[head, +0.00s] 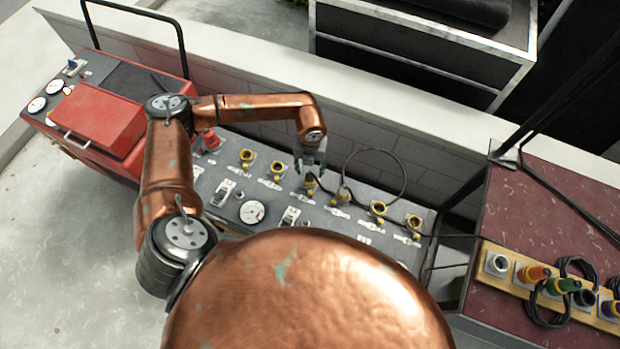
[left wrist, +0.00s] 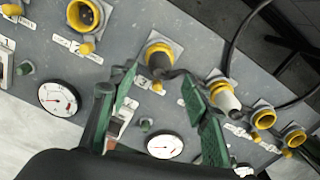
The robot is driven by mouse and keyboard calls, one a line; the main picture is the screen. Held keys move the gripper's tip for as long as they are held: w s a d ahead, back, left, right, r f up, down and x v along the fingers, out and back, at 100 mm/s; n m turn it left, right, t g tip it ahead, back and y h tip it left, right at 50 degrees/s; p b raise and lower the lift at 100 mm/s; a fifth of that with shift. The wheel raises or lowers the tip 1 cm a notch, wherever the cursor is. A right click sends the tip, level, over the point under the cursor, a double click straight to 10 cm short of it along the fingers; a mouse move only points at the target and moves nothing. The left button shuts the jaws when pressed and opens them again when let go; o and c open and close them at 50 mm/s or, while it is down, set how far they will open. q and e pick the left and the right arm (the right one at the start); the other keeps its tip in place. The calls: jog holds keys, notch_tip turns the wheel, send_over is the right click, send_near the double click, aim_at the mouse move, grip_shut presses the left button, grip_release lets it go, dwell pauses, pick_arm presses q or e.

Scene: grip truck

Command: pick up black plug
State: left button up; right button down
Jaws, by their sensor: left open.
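A black plug (left wrist: 160,66) sits in a yellow-rimmed socket on the grey panel in the left wrist view. In the head view the plug (head: 311,190) is small, just below my gripper. My left gripper (head: 311,160) is open and empty above the panel. In the left wrist view its green-padded fingers (left wrist: 158,80) appear on either side of the plug; I cannot tell how far above it they are. A pale grey plug (left wrist: 225,100) sits in the neighbouring socket, partly behind the right finger. My right gripper is not in view.
A black cable (head: 402,165) loops above the panel (head: 228,160), which carries several yellow sockets, gauges and switches. A red box (head: 95,118) stands left. A low wall (head: 420,150) runs behind. Several coloured plugs sit on a wooden board (head: 515,290) at right.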

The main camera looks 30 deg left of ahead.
aim_at(310, 172)
pick_arm(q)
notch_tip(310, 172, down, 5)
jog(key=shift+a+f+b, duration=0.1)
jog(key=shift+b, duration=0.2)
jog(key=shift+c, duration=0.3)
grip_shut()
